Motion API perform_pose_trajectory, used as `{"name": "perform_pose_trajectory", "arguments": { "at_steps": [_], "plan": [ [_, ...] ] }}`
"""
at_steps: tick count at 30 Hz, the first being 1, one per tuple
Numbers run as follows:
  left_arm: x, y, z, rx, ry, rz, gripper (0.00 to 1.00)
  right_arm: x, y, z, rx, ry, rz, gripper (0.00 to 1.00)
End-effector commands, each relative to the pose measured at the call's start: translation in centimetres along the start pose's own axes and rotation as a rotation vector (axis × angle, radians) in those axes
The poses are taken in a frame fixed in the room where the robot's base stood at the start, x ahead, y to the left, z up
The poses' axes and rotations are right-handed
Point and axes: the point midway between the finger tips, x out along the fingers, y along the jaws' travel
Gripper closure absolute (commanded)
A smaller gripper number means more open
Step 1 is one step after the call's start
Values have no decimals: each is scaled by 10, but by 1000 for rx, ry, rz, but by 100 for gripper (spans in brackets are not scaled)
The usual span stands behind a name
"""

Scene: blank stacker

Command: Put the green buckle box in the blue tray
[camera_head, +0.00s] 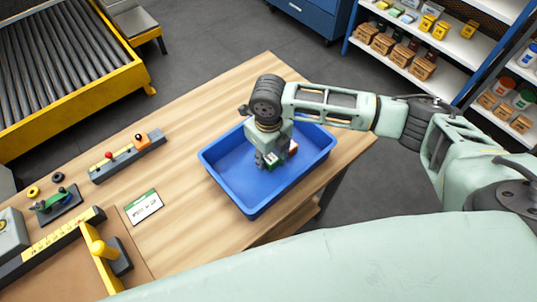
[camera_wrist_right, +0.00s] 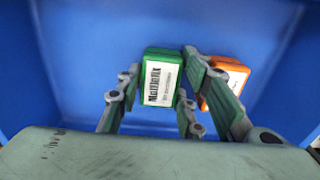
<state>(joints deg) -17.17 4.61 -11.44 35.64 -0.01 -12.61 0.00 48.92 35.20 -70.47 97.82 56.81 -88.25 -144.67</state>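The blue tray (camera_head: 231,179) sits on the wooden table in the head view, and its blue walls fill much of the right wrist view (camera_wrist_right: 85,60). My right gripper (camera_head: 268,160) points down inside the tray. Only a bit of the box (camera_head: 271,160) shows in the head view. I cannot tell whether the fingers press on it or stand slightly apart. My left gripper is not in view.
An orange box (camera_wrist_right: 224,82) is in the tray just right of the right finger. On the table, a card (camera_head: 143,207), a grey block with knobs (camera_head: 127,157) and a yellow-handled fixture (camera_head: 107,255) stand to the left. Shelves of small boxes (camera_head: 425,40) are at back right.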

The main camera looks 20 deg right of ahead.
Motion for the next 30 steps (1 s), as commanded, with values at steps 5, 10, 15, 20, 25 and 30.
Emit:
{"name": "perform_pose_trajectory", "arguments": {
  "at_steps": [5,10,15,20,25,30],
  "plan": [
    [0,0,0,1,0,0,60,0,0,0,0,0,0,61],
    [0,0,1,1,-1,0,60,-2,0,0,0,0,0,61],
    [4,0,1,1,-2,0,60,-19,0,1,0,-3,-1,61],
    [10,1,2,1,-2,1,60,-52,0,2,-1,-6,-1,61],
    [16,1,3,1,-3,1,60,-88,0,1,0,-4,0,61],
    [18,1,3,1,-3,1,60,-113,0,1,0,-3,0,61]
  ]
}}
